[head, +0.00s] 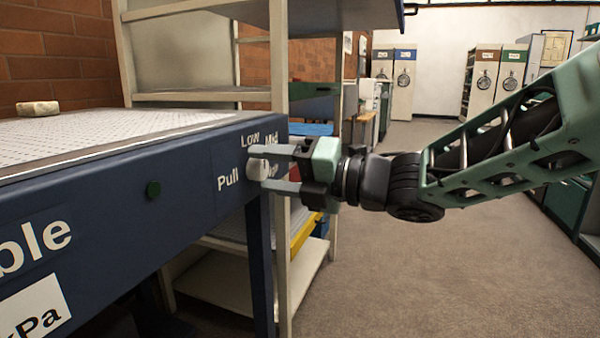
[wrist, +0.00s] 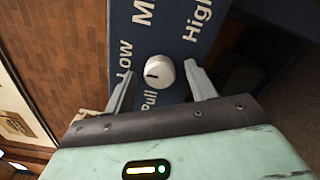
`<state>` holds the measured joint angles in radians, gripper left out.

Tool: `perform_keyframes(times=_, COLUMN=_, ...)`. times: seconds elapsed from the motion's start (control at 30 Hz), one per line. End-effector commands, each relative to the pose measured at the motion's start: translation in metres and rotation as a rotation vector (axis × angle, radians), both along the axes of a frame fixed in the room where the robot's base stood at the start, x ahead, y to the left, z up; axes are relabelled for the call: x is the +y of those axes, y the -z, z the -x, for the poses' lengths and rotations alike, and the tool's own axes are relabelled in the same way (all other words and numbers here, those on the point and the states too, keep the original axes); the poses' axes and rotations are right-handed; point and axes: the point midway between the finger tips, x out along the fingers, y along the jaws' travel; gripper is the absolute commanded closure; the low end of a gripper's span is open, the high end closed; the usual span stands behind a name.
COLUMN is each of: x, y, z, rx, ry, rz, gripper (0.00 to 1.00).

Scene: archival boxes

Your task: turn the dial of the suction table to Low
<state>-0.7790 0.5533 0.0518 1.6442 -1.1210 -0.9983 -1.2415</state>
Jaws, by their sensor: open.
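The suction table (head: 110,215) is a dark blue cabinet with a perforated light top, at the left of the head view. Its white round dial (head: 257,170) sits on the front panel near the right end, among the labels Low, Mid, High and Pull. In the wrist view the dial (wrist: 159,71) has a short dark mark on the left part of its face; I cannot tell which label it points to. My gripper (head: 256,167) is open with its fingers around the dial. The wrist view shows my gripper (wrist: 162,72) with a gap on each side of the dial.
A pale block (head: 38,108) lies on the table top. A cream shelf rack (head: 280,220) stands close behind the gripper. The floor at right is clear.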

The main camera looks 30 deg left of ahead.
Motion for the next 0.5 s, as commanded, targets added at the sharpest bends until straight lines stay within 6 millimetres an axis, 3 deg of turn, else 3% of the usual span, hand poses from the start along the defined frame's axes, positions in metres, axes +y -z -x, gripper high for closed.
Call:
perform_keyframes(times=0.27, x=-0.018, y=-0.002, z=-0.003, rx=0.001, ry=0.003, rz=0.002, gripper=0.44)
perform_keyframes(times=0.5, x=-0.071, y=-0.004, z=-0.01, rx=0.003, ry=0.005, rz=0.002, gripper=0.44)
